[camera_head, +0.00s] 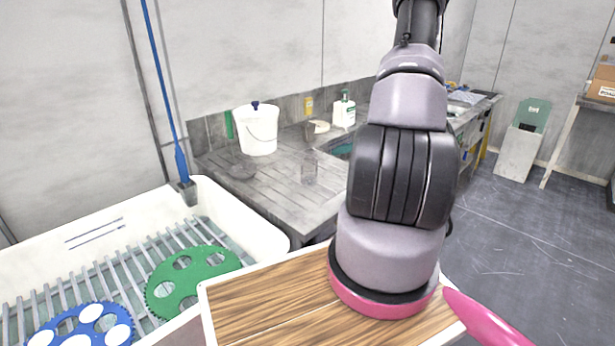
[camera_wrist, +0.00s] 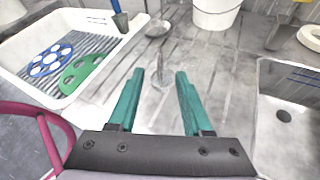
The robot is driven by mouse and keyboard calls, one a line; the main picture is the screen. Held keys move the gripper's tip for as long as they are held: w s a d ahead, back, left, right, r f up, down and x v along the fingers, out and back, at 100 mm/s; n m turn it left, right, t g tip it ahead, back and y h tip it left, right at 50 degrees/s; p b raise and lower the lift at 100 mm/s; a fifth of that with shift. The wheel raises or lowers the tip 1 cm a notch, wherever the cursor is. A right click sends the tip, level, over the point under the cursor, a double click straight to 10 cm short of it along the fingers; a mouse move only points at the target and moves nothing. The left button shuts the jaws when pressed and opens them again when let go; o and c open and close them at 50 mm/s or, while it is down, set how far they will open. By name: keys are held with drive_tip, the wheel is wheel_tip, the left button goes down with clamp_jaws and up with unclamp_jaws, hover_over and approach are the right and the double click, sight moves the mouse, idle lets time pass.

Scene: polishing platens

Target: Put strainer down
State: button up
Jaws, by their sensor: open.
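In the head view my arm hides the gripper.
A white bucket (camera_head: 257,130) and soap bottle (camera_head: 344,110) stand behind. A sink basin (camera_wrist: 290,110) is at right. A white tub (camera_head: 225,205) with green (camera_head: 205,262) and blue (camera_head: 95,325) discs is at left.

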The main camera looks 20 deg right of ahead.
sight(313, 158)
drive_tip(key=x, duration=1)
drive_tip(key=shift+a+f, duration=0.3)
drive_tip(key=shift+f, duration=0.1)
clamp_jaws()
idle(1.0)
